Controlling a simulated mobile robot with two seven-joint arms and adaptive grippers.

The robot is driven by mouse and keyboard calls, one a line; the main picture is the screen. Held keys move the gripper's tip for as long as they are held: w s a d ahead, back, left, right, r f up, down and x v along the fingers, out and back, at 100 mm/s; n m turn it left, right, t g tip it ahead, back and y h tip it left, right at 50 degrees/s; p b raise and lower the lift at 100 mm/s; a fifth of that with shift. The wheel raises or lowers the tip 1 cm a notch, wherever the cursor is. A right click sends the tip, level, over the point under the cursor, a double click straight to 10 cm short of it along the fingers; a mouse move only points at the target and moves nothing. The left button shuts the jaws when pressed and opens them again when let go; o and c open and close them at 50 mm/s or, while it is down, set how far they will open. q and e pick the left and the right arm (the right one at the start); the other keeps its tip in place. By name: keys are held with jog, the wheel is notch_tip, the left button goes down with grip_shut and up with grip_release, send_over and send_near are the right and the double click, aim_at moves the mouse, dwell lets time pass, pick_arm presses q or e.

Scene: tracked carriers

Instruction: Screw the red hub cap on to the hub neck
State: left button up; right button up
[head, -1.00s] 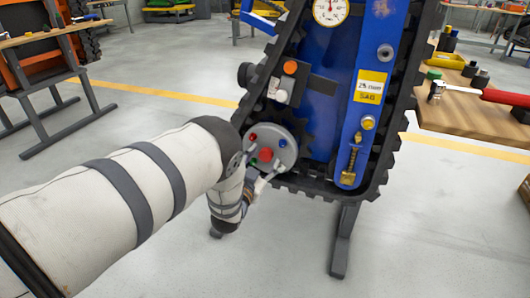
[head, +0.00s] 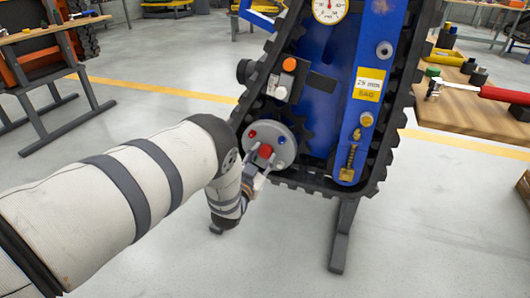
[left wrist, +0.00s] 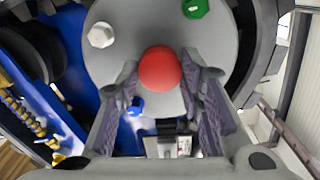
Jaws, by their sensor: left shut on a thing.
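The red hub cap (head: 265,150) is a small round red piece at the middle of the round grey hub plate (head: 268,128), low on the blue track carrier. In the left wrist view the red hub cap (left wrist: 160,69) is between the fingertips of my left gripper (left wrist: 161,82), in front of the grey hub plate (left wrist: 115,62). My left gripper (head: 262,161) is shut on the cap, reaching it from below. The hub neck is hidden behind the cap. I cannot tell how far the cap is seated. My right gripper is in neither view.
Coloured nuts sit around the plate, among them a white one (left wrist: 101,35), a green one (left wrist: 195,8) and a blue one (left wrist: 136,106). A black track (head: 395,120) rings the blue carrier. A wooden bench (head: 470,112) with a red-handled tool (head: 500,95) stands right. Floor in front is clear.

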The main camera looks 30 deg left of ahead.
pick_arm(q)
jog(key=m, duration=0.5)
jog(key=shift+m, duration=0.9)
